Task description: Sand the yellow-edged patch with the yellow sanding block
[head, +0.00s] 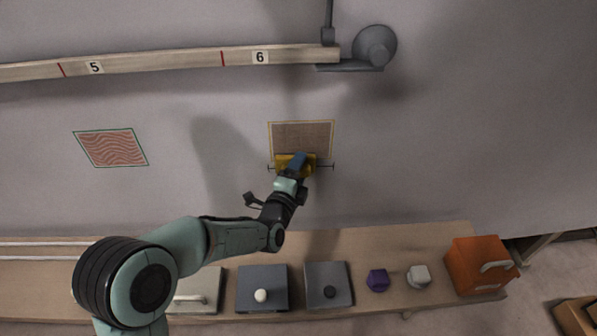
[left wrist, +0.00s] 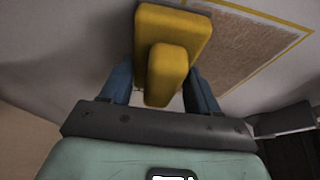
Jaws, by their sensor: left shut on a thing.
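The yellow-edged patch (head: 301,138) is a brown, rough-looking rectangle on the grey hull wall. It also shows at the upper right of the left wrist view (left wrist: 245,50). My left gripper (head: 298,164) is shut on the handle of the yellow sanding block (head: 281,164). In the left wrist view the block (left wrist: 172,28) sits between the blue fingers of the gripper (left wrist: 162,88). In the head view the block overlaps the patch's lower edge. I cannot tell whether it touches the wall. My right gripper is not in view.
A green-edged patch (head: 110,148) is to the left. A numbered wooden rail (head: 180,60) and a grey lamp-like fitting (head: 375,47) are above. The bench (head: 440,240) below holds grey boxes, a purple block (head: 378,280), a white block (head: 418,276) and an orange box (head: 478,266).

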